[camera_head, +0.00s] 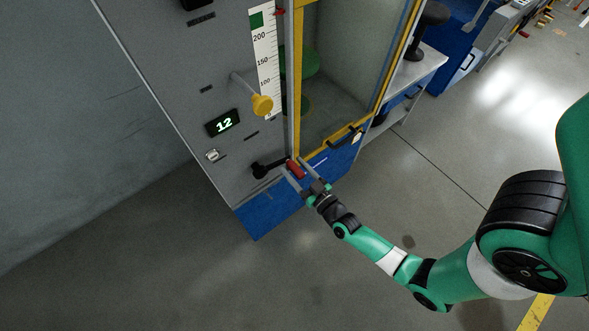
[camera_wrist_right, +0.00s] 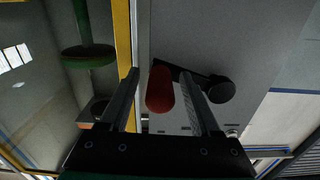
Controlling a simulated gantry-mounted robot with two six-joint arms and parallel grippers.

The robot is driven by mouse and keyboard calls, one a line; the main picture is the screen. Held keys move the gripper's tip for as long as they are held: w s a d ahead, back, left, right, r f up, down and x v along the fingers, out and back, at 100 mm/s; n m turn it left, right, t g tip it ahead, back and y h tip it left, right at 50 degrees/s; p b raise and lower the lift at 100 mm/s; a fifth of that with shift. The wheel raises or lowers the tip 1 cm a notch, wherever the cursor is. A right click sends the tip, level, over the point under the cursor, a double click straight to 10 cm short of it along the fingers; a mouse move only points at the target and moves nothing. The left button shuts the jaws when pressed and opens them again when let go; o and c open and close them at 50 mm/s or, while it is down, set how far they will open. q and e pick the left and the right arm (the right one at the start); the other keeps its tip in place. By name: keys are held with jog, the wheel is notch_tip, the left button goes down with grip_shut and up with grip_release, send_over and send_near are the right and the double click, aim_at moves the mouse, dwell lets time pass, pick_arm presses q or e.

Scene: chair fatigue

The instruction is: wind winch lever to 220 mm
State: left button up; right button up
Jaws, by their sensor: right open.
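The winch lever is a black crank arm (camera_head: 268,168) low on the grey panel, with a red handle (camera_head: 295,169) at its outer end. In the right wrist view the red handle (camera_wrist_right: 160,90) lies between the two fingers, and the black hub (camera_wrist_right: 221,89) is to its right. My right gripper (camera_head: 302,178) is open around the handle, with gaps visible on both sides. My left gripper is out of view.
A digital display (camera_head: 223,123) reads 12. A yellow-knobbed lever (camera_head: 262,104) sticks out above the crank. A yellow-framed door (camera_head: 335,139) with a black handle stands to the right. Open floor (camera_head: 250,285) lies in front.

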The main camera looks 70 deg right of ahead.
jog(key=shift+w+d, duration=0.1)
jog(key=shift+w, duration=0.05)
grip_shut()
dwell(1.4)
